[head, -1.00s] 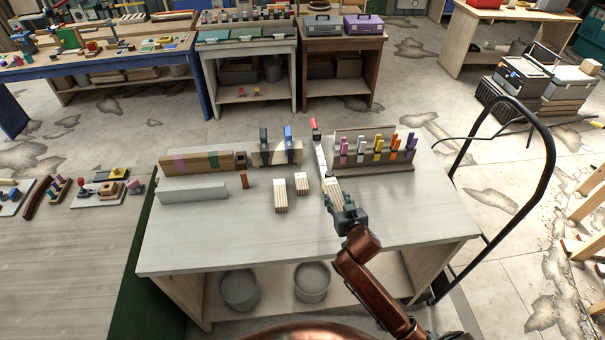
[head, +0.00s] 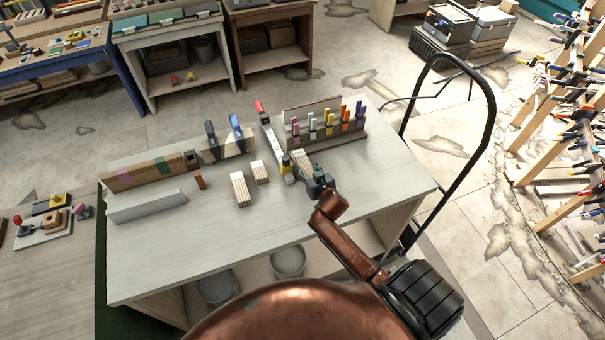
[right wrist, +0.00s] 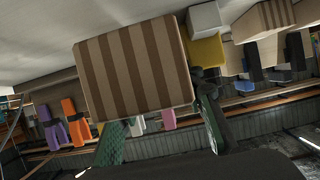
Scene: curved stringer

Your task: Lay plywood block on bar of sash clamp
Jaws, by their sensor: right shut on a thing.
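My right gripper (head: 316,184) is shut on a striped plywood block (head: 302,160). The block fills the upper left of the right wrist view (right wrist: 133,68), between the green fingers. In the head view it is just right of the sash clamp's near end; I cannot tell its exact height. The sash clamp (head: 272,131) lies on the grey bench, with a long silver bar, a red far end and a yellow part near me. Two more plywood blocks, one nearer (head: 240,189) and one farther (head: 260,172), rest left of the bar. My left gripper is out of view.
A rack of coloured clamps (head: 327,122) stands right of the bar. A board with two upright clamps (head: 225,142) stands behind left. A long wooden piece (head: 150,172) and a pale bar (head: 146,205) lie at the left. The bench's (head: 190,260) front is clear.

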